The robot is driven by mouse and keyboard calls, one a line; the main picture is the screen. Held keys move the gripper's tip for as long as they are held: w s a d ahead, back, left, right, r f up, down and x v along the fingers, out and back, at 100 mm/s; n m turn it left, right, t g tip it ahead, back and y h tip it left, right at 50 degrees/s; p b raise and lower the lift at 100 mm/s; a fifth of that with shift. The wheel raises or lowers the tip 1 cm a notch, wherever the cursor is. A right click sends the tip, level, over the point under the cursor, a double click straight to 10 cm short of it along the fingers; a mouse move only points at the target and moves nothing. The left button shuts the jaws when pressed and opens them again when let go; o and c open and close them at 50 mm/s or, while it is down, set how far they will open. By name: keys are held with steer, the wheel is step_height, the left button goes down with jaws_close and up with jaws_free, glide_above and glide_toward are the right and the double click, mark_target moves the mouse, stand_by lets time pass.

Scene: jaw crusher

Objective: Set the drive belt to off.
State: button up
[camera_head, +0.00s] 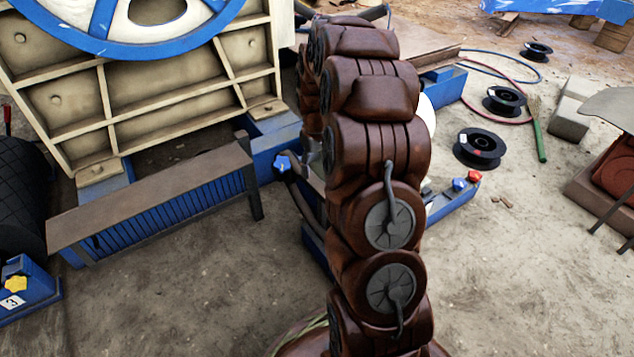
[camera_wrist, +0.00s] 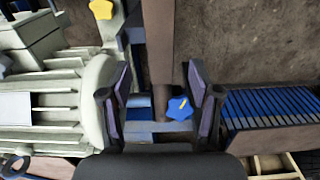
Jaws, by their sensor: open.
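A blue star-shaped knob (camera_wrist: 180,107) shows between my gripper's fingers in the wrist view, closer to the right finger. My gripper (camera_wrist: 160,100) is open, with one finger on each side of the picture's middle and nothing held. I cannot tell how far the knob is from the fingertips. In the head view a blue knob (camera_head: 283,163) stands just left of my arm, by the crusher's blue frame. My arm hides most of my gripper there. No label naming the drive belt or showing a setting can be read.
A yellow knob (camera_wrist: 101,8) shows at the wrist view's top, near a pale ribbed motor (camera_wrist: 55,105). Red (camera_head: 474,176) and blue (camera_head: 459,184) knobs stand right of my arm. A slatted blue guard (camera_head: 170,205) stands on the left. Cable reels (camera_head: 480,148) lie on open ground.

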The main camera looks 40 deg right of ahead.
mark_target(316, 182)
step_height(316, 182, down, 6)
steer(key=shift+r+b, duration=0.15)
steer(key=shift+b, duration=0.8)
jaws_close()
